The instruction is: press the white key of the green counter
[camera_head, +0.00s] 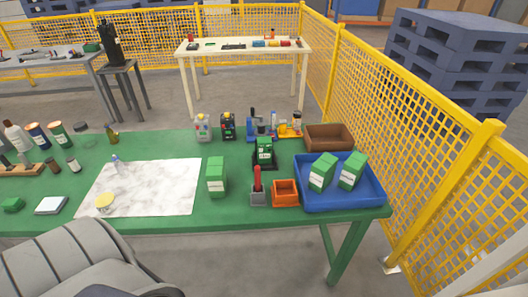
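No thing in the head view can be clearly made out as a green counter with a white key. A small green object (12,205) lies at the table's left front, too small to read in detail. A green piece with a white face (264,150) sits in a black stand at the middle of the table; I cannot tell whether it has a key. A green box with a white label (216,176) stands upright in front of it to the left. Neither of my grippers shows.
The green table (150,147) carries a marbled white sheet (150,185), a blue tray (345,203) holding two green boxes, an orange bin (286,192), a brown bin (330,137) and several bottles at left. A grey ribbed seat-like shape (60,262) covers the lower left. Yellow mesh fence stands right.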

